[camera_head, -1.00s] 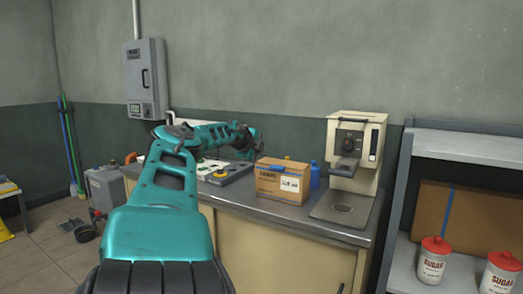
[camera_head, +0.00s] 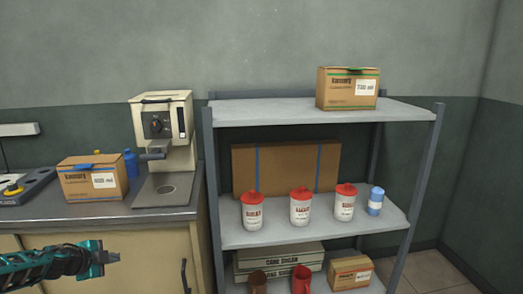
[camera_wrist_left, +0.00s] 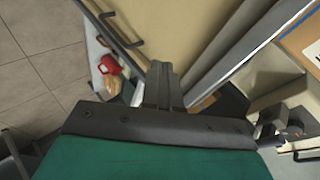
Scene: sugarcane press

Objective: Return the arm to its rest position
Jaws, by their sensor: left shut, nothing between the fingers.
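My left arm is teal and enters the head view at the lower left. Its dark gripper (camera_head: 109,257) points right, in front of the beige cabinet (camera_head: 150,252) below the counter top. The gripper is shut and empty. In the left wrist view the shut fingers (camera_wrist_left: 162,72) show together at the centre, with nothing between them. My right gripper is in neither view.
On the counter (camera_head: 110,214) stand a cardboard box (camera_head: 90,180) and a cream press machine (camera_head: 163,150). A grey shelf rack (camera_head: 290,236) on the right holds red-lidded sugar jars (camera_head: 300,208), a blue-capped bottle (camera_head: 375,202) and boxes. Tiled floor (camera_wrist_left: 35,75) shows in the wrist view.

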